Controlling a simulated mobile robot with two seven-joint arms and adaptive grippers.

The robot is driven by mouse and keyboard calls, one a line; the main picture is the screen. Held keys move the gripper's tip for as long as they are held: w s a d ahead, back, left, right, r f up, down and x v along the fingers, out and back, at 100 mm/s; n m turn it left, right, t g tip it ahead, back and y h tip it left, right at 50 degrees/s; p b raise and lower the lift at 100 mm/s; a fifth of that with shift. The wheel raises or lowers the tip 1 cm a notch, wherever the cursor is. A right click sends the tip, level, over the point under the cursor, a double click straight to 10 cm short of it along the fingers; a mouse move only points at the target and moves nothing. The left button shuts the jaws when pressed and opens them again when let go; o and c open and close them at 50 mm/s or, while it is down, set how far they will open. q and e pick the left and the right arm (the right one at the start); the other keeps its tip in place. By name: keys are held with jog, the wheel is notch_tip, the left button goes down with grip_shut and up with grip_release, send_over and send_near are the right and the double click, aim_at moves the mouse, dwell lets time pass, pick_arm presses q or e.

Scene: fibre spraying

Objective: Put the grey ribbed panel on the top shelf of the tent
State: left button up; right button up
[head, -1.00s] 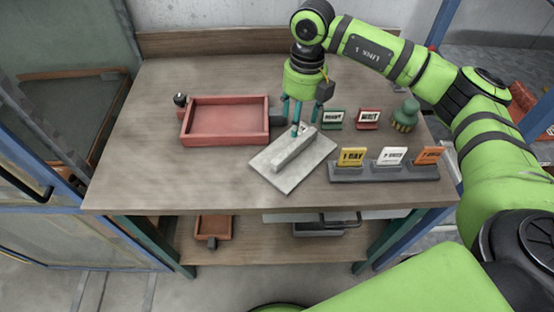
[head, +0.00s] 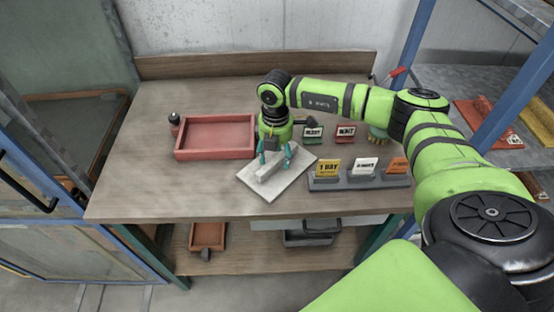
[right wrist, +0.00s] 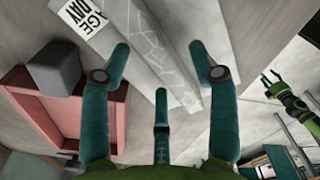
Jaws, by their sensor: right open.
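The light grey panel (head: 249,182) lies flat and turned at an angle on the wooden table, with one raised grey rib along its middle. My right gripper (head: 275,160) points down over the rib, open, with its fingers on either side of it. In the right wrist view, the panel's rib (right wrist: 150,40) runs between the spread fingers (right wrist: 160,62), with a printed label at its top left. Firm contact cannot be told. A small green gripper (right wrist: 268,86) far off at the right of that view seems to be my left one. I cannot clearly identify the tent's top shelf.
A red tray (head: 214,153) lies left of the panel. A blue-framed door (head: 45,215) is at left, and a blue-posted rack (head: 470,90) at right.

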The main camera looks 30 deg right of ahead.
jog(key=shift+f, duration=0.45)
pick_arm(q)
jog(key=shift+s+r, duration=0.2)
jog(key=shift+s, duration=0.05)
pick_arm(e)
jog(key=shift+f, duration=0.3)
grip_shut()
pick_arm(q)
jog(key=shift+s+a, duration=0.1)
pick_arm(e)
jog(key=shift+r, duration=0.1)
pick_arm(q)
jog(key=shift+f, duration=0.1)
pick_arm(e)
jog(key=shift+w+r, duration=0.1)
